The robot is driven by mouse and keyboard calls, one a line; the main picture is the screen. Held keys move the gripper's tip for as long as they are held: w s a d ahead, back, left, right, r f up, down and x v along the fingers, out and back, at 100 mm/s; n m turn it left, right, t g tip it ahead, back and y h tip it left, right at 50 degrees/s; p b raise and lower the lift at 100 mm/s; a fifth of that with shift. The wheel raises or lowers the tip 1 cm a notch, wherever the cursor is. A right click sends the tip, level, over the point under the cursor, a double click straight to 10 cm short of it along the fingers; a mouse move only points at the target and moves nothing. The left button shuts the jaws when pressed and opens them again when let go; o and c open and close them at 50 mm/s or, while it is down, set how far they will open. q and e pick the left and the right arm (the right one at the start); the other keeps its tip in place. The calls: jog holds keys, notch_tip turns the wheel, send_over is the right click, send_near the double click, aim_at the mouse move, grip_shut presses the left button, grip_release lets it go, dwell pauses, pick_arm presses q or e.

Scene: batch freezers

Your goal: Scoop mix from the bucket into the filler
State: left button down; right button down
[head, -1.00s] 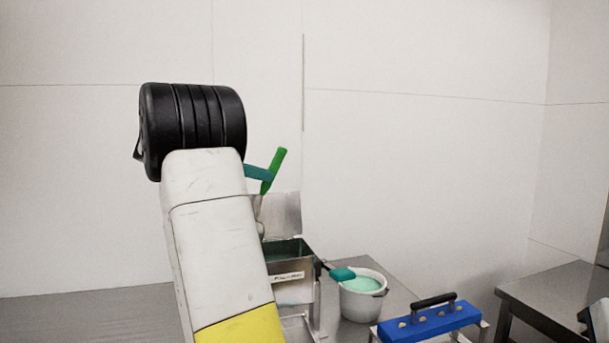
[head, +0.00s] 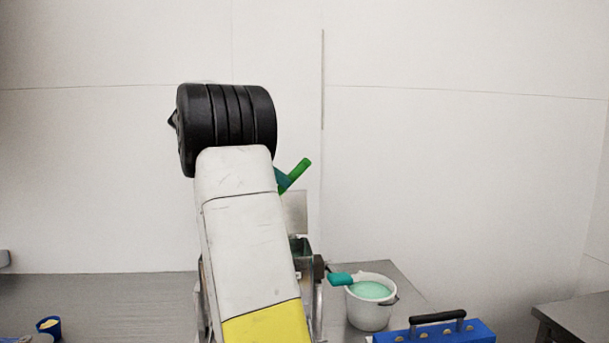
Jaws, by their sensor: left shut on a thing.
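My left arm rises in front of the work area. The teal fingertips of my left gripper (head: 283,178) show just past it, shut on a green scoop handle (head: 299,171) that tilts up to the right. The scoop's bowl is hidden behind the arm. The filler (head: 301,246), a metal hopper with an upright plate behind it, stands below the gripper, largely covered by my arm. The white bucket (head: 368,316) stands right of the filler and holds pale green mix (head: 370,290). My right gripper is out of view.
A teal handle (head: 340,279) juts from the filler side towards the bucket's rim. A blue block with a black handle (head: 440,332) is at the lower right. A small blue cup (head: 49,328) stands at left on the steel table (head: 110,295). Another table (head: 580,312) is far right.

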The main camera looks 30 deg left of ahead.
pick_arm(q)
jog(key=w+d+f+g+y, duration=0.5)
jog(key=d+f+g+y, duration=0.1)
jog(key=y, duration=0.1)
jog(key=shift+w+d+f, duration=0.15)
dwell(0.7)
dwell(0.7)
